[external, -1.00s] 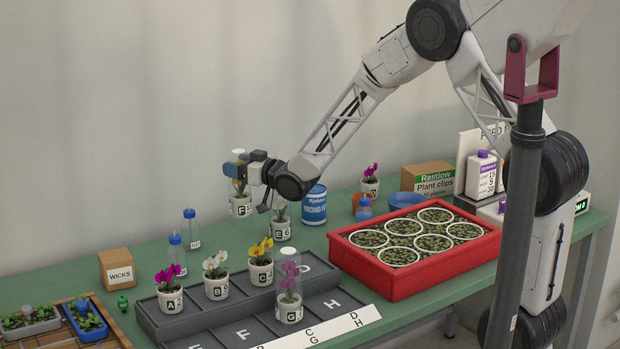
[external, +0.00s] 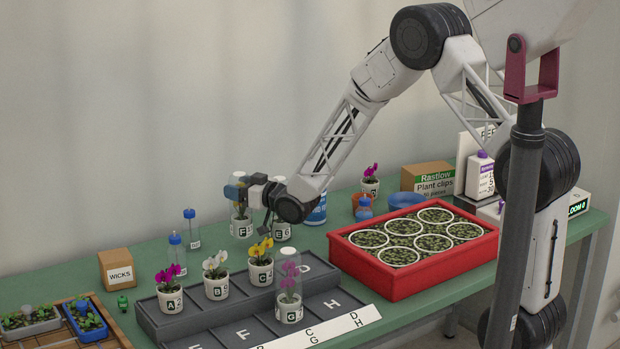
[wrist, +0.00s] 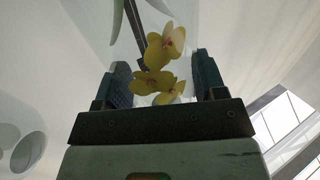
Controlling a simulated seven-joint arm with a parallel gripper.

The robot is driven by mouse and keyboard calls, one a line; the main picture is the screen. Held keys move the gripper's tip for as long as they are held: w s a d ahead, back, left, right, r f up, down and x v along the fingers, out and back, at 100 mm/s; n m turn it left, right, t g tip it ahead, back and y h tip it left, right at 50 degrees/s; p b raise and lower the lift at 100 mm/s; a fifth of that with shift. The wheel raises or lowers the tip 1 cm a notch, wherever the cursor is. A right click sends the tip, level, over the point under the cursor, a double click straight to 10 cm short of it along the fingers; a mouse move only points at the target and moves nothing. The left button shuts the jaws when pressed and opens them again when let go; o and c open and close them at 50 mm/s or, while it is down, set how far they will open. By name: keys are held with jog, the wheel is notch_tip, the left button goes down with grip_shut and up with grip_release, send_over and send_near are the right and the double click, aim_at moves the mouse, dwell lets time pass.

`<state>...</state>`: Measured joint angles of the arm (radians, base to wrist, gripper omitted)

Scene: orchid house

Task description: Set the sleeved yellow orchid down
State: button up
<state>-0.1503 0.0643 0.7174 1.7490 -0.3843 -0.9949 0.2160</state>
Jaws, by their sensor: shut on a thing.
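My gripper (external: 238,190) is shut on the clear sleeve around a yellow orchid. Its white pot (external: 242,229) hangs upright below the jaws, at or just above the green table at the back; I cannot tell whether it touches. In the wrist view the yellow flowers (wrist: 163,68) show between the two fingers (wrist: 160,88), inside the clear sleeve.
A white pot marked E (external: 281,232) stands close on the right. Blue-capped bottles (external: 190,229) stand to the left. The dark tray (external: 205,322) in front holds several orchids, including a sleeved purple one (external: 290,300). A red crate (external: 400,275) stands right.

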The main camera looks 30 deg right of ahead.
jog(key=shift+f, duration=0.1)
jog(key=shift+f, duration=1.85)
jog(key=o, duration=1.3)
jog(key=shift+v, duration=3.8)
